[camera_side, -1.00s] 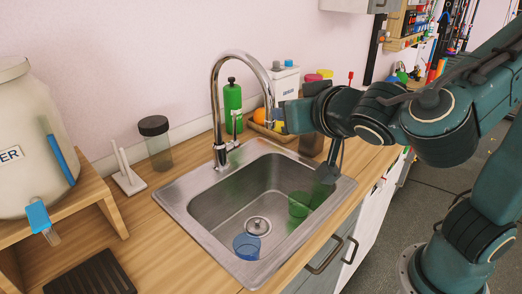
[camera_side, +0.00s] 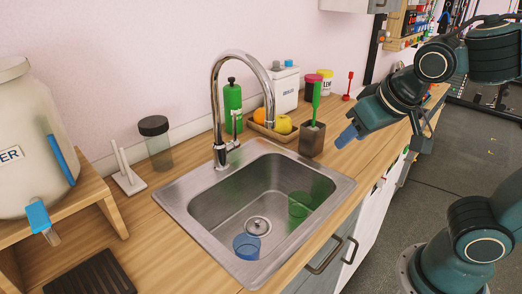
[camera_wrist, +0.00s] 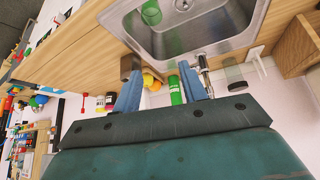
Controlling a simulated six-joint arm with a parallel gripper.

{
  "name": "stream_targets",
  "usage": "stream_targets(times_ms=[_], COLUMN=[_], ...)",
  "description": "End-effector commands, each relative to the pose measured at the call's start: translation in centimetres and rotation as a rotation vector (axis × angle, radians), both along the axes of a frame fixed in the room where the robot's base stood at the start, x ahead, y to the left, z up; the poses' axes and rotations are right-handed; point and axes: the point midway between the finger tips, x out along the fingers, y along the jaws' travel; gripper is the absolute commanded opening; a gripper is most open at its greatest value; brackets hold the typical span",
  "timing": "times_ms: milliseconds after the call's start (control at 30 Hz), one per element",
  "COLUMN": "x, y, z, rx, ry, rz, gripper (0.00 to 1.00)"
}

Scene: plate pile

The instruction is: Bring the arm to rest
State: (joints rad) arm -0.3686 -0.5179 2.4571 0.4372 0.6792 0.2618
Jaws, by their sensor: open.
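My gripper (camera_side: 346,136) has blue fingertips and hangs tilted at the right of the counter, beside the brown holder and clear of the sink. In the wrist view my gripper (camera_wrist: 161,90) has its two blue fingers spread wide apart, with nothing held between them. A green-handled brush (camera_side: 317,96) stands upright in the square brown holder (camera_side: 312,141). A blue cup (camera_side: 246,246) and a green cup (camera_side: 299,205) are in the steel sink (camera_side: 215,238).
The tap (camera_side: 217,110) arches over the sink. A green bottle (camera_side: 232,108), a fruit tray (camera_side: 268,133) and a lidded glass jar (camera_side: 158,148) stand along the wall. A large dispenser (camera_side: 30,145) sits on a wooden stand at left. The floor at right is open.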

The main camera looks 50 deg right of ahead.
Motion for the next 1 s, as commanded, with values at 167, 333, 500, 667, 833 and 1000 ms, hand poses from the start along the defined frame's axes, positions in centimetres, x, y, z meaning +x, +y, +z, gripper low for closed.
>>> stream_targets(times_ms=[167, 333, 500, 667, 833, 1000], x=[-2.7, -4.9, -6.3, -6.7, -6.7, -6.6], y=[-0.4, -0.1, 0.2, 0.4, 0.4, 0.4], z=[0.1, 0.3, 0.3, 0.3, 0.3, 0.3], rx=[0.028, 0.032, 0.026, 0.023, 0.024, 0.023], ry=[0.04, 0.063, 0.076, 0.08, 0.081, 0.08], rz=[0.089, 0.182, 0.244, 0.265, 0.266, 0.265], gripper=[0.42, 0.42, 0.42, 0.42, 0.42, 0.42])
